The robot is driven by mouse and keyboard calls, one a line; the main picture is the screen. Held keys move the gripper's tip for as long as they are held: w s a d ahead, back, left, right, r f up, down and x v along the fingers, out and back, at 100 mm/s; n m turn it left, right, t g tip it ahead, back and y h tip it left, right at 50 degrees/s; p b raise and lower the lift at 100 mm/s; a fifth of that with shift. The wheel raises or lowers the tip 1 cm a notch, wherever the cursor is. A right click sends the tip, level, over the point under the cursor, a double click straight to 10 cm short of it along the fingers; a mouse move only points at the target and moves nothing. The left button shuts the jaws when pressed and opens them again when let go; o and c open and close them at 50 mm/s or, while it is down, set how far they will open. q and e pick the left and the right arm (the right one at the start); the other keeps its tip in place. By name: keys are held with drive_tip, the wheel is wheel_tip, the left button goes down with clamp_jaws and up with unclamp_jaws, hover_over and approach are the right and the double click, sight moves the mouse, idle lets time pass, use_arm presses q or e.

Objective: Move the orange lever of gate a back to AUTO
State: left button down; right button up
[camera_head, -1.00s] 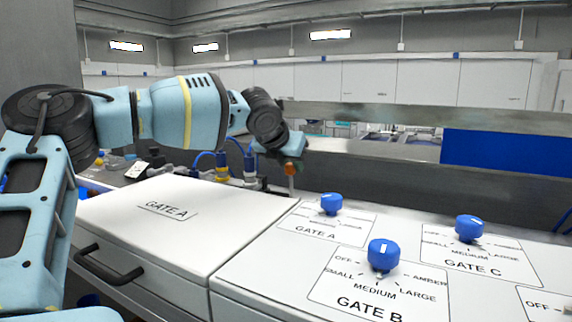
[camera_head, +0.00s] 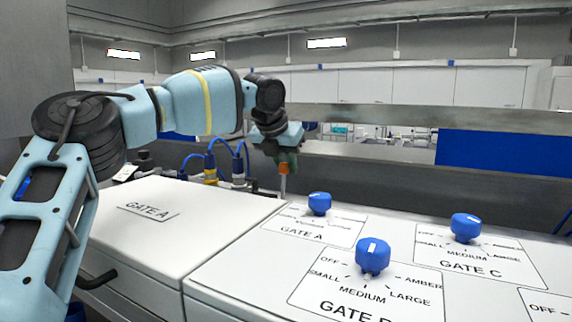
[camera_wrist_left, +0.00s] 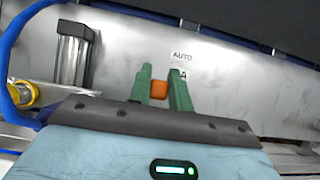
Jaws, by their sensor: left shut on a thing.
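The orange lever (camera_head: 284,168) of gate A stands behind the gate A panel, with a metal stem below its orange knob. My left gripper (camera_head: 286,160) is over it from above, its green fingers shut on the orange knob. In the left wrist view the orange knob (camera_wrist_left: 158,90) sits between the two green fingers (camera_wrist_left: 160,92). An AUTO label (camera_wrist_left: 182,56) shows on the metal plate beyond it, with a letter A below, partly hidden by a finger. My right gripper is not in view.
The white GATE A cover (camera_head: 180,215) lies in front. Blue dial knobs (camera_head: 319,203) stand on the panel to the right. Blue hoses with yellow fittings (camera_head: 210,170) are left of the lever. In the wrist view a metal cylinder (camera_wrist_left: 75,55) stands at left.

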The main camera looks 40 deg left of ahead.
use_arm(q)
drive_tip(key=shift+f, duration=0.15)
drive_tip(key=c, duration=1.3)
unclamp_jaws()
drive_tip(key=shift+v, duration=3.95)
